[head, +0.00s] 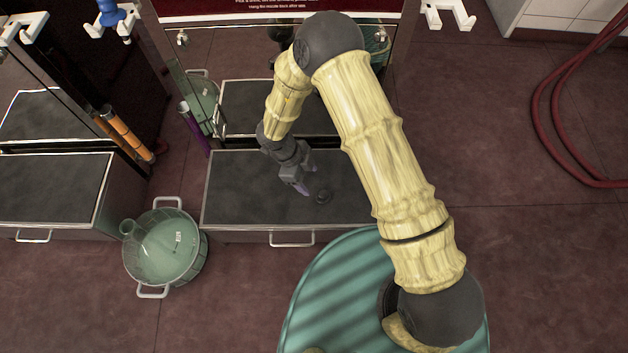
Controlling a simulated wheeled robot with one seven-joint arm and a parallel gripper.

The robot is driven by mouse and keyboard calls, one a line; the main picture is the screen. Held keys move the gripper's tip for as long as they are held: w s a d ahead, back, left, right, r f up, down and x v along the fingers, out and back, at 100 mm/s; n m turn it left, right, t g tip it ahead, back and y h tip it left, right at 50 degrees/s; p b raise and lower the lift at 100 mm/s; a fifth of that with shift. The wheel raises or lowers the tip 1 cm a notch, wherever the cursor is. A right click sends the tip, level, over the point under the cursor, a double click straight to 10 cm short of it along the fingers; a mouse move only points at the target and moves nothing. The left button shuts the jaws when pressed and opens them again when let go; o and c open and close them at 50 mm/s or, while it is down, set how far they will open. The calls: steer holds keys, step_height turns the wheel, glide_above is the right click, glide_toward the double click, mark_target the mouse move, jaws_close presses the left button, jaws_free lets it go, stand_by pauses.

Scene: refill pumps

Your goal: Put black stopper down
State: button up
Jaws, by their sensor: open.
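A small round black stopper (323,197) rests on the dark top of the low cabinet (240,190) in the middle of the head view. My gripper (302,189) is just left of the stopper, pointing down, low over the same dark top. Its jaws are open and look empty. Its fingertips show a purple tint. I cannot tell whether a fingertip touches the stopper, but a small gap seems to lie between them.
A green-tinted tub (165,248) with two handles stands on the floor left of the cabinet. Another dark-topped cabinet (50,185) stands further left. Orange (125,132) and purple (193,128) tubes stand behind. A red hose (560,120) loops at right.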

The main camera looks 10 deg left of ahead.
steer(key=shift+a+r, duration=0.25)
steer(key=shift+r, duration=0.35)
stand_by(0.3)
steer(key=w+d+r+n+t+y, duration=0.3)
steer(key=w+d+r+n, duration=0.1)
steer(key=w+r, duration=0.4)
steer(key=w+d+r+n+t+y, duration=0.2)
steer(key=w+d+r+n, duration=0.3)
steer(key=r, duration=0.4)
steer(key=s+d+r+n+g, duration=0.1)
steer(key=s+d+r+n, duration=0.3)
steer(key=s+d, duration=0.3)
steer(key=s+d+r+n+g, duration=0.1)
steer(key=s+d+r+n, duration=0.4)
steer(key=d, duration=0.6)
steer(key=s+r, duration=0.1)
steer(key=s, duration=0.1)
steer(key=shift+s+d+r+h, duration=0.3)
steer(key=shift+s, duration=0.1)
